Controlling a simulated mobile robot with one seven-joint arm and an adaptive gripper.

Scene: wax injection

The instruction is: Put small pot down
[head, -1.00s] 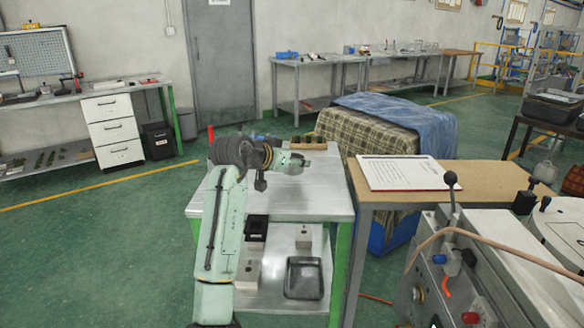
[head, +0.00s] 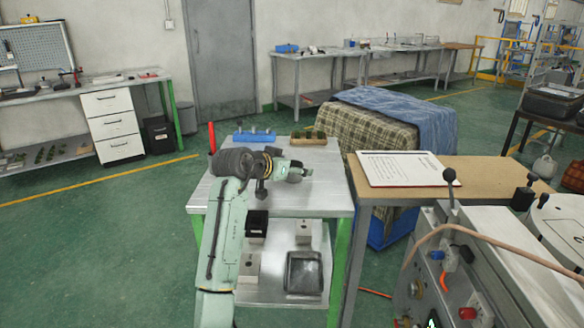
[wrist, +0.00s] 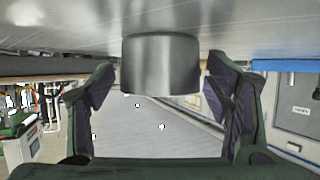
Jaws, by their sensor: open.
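The small pot, a plain grey metal cylinder (wrist: 160,64), shows in the wrist view, which looks upside down. It stands against the grey metal tabletop (wrist: 60,30), apparently upright on it. My gripper (wrist: 160,84) is open, with one dark finger on each side of the pot and a visible gap to both. In the head view my gripper (head: 300,173) is low over the metal table (head: 315,198). The pot cannot be made out there, hidden by or blended with the gripper.
A blue holder (head: 254,136), a wooden rack with dark green pieces (head: 308,138) and a red upright object (head: 212,138) stand along the table's back. A wooden table with a clipboard (head: 405,168) adjoins on the right. The table's front right is clear.

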